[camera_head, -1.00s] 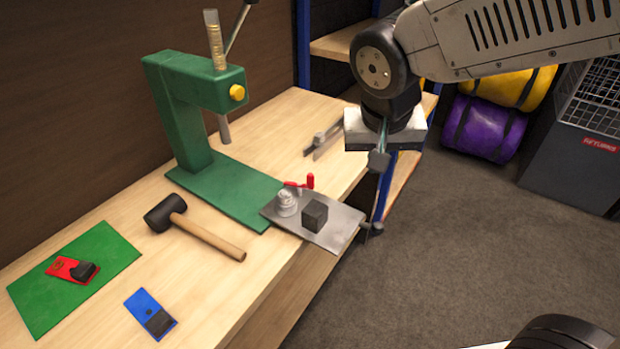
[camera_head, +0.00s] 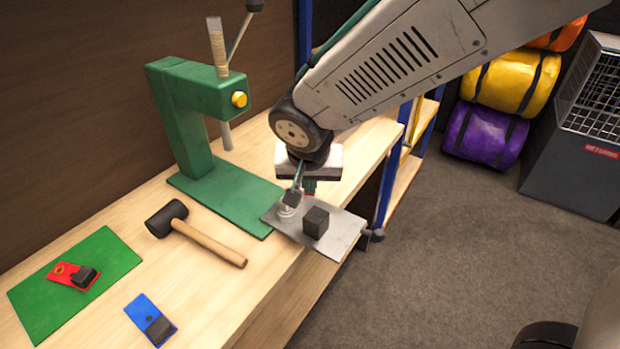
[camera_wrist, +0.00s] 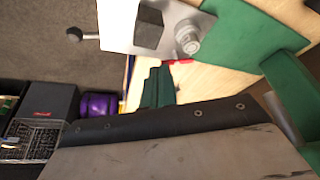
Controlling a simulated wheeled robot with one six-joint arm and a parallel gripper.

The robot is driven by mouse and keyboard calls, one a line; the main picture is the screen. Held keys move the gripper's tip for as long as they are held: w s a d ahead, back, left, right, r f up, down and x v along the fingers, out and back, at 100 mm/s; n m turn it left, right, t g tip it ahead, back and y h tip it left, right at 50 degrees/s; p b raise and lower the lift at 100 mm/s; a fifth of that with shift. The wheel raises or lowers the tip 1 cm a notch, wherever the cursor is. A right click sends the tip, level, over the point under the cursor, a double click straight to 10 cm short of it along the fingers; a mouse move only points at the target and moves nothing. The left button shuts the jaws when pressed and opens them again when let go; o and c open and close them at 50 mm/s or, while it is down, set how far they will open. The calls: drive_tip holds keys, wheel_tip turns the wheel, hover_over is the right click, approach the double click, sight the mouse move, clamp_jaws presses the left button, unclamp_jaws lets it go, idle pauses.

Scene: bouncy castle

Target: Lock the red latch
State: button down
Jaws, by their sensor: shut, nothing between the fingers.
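A metal plate (camera_head: 347,229) lies at the bench's front edge, overhanging it. It bears a dark cube (camera_head: 316,222), a silver round fitting (camera_head: 287,212) and a small red-handled part, which my gripper mostly hides in the head view. A bit of red (camera_wrist: 180,62) shows beside the fitting in the wrist view. My gripper (camera_head: 293,197) is shut and empty, pointing down just above the plate by the fitting; I cannot tell whether it touches the red part. A red plate with a black catch (camera_head: 72,275) lies on a green mat (camera_head: 105,250) at the left.
A green press (camera_head: 195,125) stands behind the metal plate. A mallet (camera_head: 205,240) and a blue plate with a black catch (camera_head: 146,312) lie on the bench. A rod with a dark knob (camera_head: 376,236) sticks out at the metal plate's right. Open floor is to the right.

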drive_tip(key=x, duration=0.7)
drive_tip(key=shift+w+f, duration=0.15)
drive_tip(key=shift+f, duration=0.05)
drive_tip(key=shift+w+d+r, duration=0.1)
drive_tip(key=shift+w, duration=0.5)
drive_tip(key=shift+w+d+r, duration=0.1)
drive_tip(key=shift+w, duration=1.1)
